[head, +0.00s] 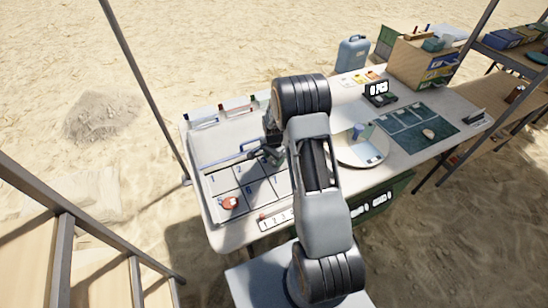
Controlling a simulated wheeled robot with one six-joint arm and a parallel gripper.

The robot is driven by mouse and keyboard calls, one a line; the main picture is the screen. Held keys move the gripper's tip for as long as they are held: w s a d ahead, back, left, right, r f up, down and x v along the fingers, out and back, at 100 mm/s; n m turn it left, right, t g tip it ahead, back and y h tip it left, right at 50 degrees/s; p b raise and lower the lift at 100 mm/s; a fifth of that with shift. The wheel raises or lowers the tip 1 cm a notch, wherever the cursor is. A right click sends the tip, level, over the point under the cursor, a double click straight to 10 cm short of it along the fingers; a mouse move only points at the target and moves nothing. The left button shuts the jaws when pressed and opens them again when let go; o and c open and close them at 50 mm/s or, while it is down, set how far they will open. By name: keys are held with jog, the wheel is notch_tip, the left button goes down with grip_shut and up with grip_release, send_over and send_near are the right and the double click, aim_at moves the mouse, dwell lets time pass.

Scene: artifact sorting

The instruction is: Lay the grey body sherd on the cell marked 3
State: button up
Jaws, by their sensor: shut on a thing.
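My gripper (258,156) hangs over the back middle of the white sorting tray (209,212), pointing to the left. It is shut on a small greyish piece, which fits the grey body sherd, but it is mostly hidden by the jaws and its shape is unclear. The tray has a grid of grey numbered cells. Cell 2 (238,170) shows just left of my gripper, and cell 6 (248,189) lies in front of it. Cell 3 is not readable; my gripper and arm cover the area right of cell 2.
A reddish sherd (230,202) lies in the tray's front left. A round plate (350,154) with a blue item stands right of my arm. A dark green mat (452,128) holds another sherd (428,133). A counter display (378,88) and crate (404,66) stand behind. Poles flank the table.

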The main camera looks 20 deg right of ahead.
aim_at(274, 160)
jog(key=shift+f, duration=0.15)
jog(key=o, duration=0.6)
notch_tip(274, 160, up, 11)
jog(key=s+a+r+n+t, duration=0.1)
jog(key=s+a+r+n, duration=0.2)
jog(key=s+r, duration=0.15)
jog(key=s+a+r+n+t, duration=0.1)
jog(key=s+a+r+n, duration=0.15)
jog(key=r, duration=0.35)
jog(key=shift+s+a+r+n+t, duration=0.3)
jog(key=shift+s+a+r+n, duration=0.5)
jog(key=shift+s+n, duration=1.1)
jog(key=shift+s+a+r+n+t, duration=0.3)
jog(key=shift+s+a+r+n, duration=0.5)
jog(key=shift+s, duration=1.95)
jog(key=shift+s+a+r+n+t, duration=0.3)
jog(key=shift+s+a+r+n, duration=0.5)
jog(key=shift+s+n, duration=1.1)
